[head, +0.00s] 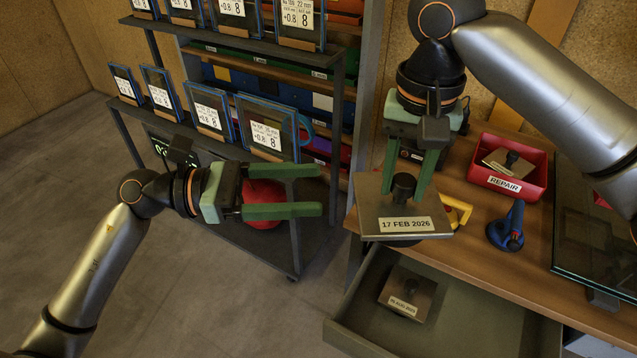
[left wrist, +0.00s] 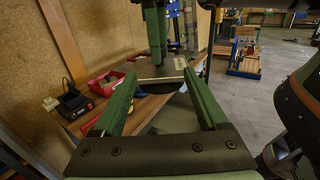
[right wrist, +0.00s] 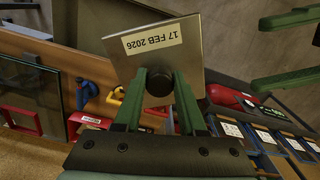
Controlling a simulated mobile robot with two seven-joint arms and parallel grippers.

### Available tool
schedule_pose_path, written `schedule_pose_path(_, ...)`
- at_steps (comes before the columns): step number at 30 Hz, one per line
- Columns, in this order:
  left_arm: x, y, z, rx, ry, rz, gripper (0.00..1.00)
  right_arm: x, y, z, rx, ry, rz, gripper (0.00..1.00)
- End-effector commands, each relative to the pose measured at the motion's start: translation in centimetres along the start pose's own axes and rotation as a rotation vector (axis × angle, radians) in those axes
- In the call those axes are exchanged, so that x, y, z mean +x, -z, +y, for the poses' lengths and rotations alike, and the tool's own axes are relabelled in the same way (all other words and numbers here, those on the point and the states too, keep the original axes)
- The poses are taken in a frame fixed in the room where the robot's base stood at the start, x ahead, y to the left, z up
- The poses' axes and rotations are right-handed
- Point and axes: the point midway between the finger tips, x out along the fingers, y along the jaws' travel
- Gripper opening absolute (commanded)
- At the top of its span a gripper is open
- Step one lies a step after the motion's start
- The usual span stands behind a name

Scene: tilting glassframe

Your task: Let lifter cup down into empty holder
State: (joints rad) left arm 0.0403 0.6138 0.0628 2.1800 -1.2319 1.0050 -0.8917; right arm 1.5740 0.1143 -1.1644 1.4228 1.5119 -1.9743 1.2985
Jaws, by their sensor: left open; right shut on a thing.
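The lifter cup is a square metal plate (head: 368,210) with a black knob and a label reading 17 FEB 2026. My right gripper (head: 404,190) is shut on its knob (right wrist: 158,82) and holds it above the bench's front edge and the open drawer. A dark round underside (left wrist: 158,88) shows beneath the plate in the left wrist view. My left gripper (head: 320,190) is open and empty, left of the plate and in front of the rack. I cannot make out which thing is the empty holder.
A similar labelled plate (head: 424,296) lies in the open drawer (head: 470,325). The red REPAIR bin (head: 535,188) holds another plate. A blue tool (head: 508,228) and a yellow handle (head: 463,210) are on the bench. A rack with framed glass panels (head: 265,128) stands at left.

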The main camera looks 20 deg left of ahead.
Motion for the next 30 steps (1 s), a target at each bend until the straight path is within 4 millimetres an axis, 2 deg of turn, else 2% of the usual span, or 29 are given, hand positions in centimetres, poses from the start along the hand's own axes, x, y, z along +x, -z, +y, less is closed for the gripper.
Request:
schedule_pose_path(7, 1.3, 0.0, 0.0, 0.009, 0.003, 0.005, 0.76, -0.1, 0.0, 0.0, 0.0, 0.001, 0.001, 0.0)
schedule_pose_path(21, 9.7, 0.0, -0.1, 0.005, 0.003, 0.001, 0.76, -0.1, 0.0, 0.0, 0.0, 0.001, 0.001, 0.0)
schedule_pose_path(25, 11.2, 0.1, 0.0, 0.003, 0.002, 0.003, 0.76, -0.1, 0.0, 0.0, 0.0, 0.001, 0.001, 0.0)
schedule_pose_path(30, 12.0, 0.1, 0.0, 0.005, 0.001, 0.004, 0.76, -0.1, 0.0, 0.0, 0.0, 0.001, 0.001, 0.0)
